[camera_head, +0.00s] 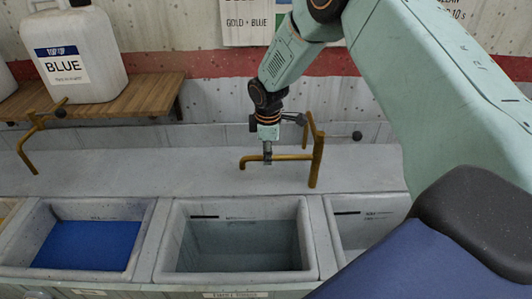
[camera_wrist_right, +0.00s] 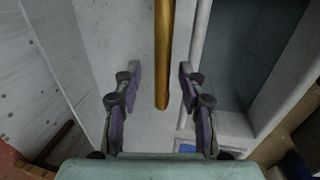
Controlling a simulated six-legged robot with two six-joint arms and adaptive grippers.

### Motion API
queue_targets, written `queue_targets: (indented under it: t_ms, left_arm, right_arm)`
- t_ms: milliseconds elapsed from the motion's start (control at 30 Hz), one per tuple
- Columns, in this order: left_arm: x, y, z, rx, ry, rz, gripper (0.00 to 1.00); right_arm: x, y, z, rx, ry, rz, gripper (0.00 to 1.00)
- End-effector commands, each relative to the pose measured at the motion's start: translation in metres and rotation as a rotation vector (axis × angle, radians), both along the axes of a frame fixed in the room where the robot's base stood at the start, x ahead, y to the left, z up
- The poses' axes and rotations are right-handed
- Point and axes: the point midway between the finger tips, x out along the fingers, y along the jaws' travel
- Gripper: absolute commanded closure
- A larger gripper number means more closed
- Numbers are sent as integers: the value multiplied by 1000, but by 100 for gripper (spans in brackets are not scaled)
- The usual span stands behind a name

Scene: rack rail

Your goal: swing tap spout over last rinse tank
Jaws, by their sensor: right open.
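A brass tap (camera_head: 317,158) stands on the grey ledge behind the tanks, its spout (camera_head: 256,160) pointing left along the ledge. My right gripper (camera_head: 267,160) is at the spout, pointing down. In the right wrist view the brass spout (camera_wrist_right: 162,60) runs between the two fingers of the open gripper (camera_wrist_right: 160,82), with gaps on both sides. A grey tank (camera_head: 240,240) with clear-looking contents lies in front of the tap. Another tank (camera_head: 362,215) is to its right, partly hidden by my right arm. The tank labels are too small to read surely. My left gripper is not in view.
A tank (camera_head: 138,232) of blue liquid lies at the left. Another brass tap (camera_head: 36,134) stands behind it. A white jug marked BLUE (camera_head: 82,55) is on a wooden shelf (camera_head: 160,92) at the wall. The ledge (camera_head: 150,170) between the taps is clear.

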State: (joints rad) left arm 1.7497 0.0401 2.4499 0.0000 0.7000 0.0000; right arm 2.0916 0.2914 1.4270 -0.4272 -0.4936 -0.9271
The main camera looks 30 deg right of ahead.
Motion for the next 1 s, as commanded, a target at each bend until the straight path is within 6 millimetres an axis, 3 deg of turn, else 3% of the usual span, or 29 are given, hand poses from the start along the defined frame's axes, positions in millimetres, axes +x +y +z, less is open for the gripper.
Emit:
queue_targets:
  t_ms: [133,433,900,1000]
  left_arm:
    - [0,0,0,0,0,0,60]
    - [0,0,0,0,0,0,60]
    - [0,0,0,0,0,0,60]
    - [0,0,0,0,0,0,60]
  right_arm:
    - [3,0,-11,-1,1,0,59]
    - [5,1,-13,-1,-1,0,59]
    - [5,0,-13,0,-2,0,98]
    - [6,0,-12,-1,-3,-1,100]
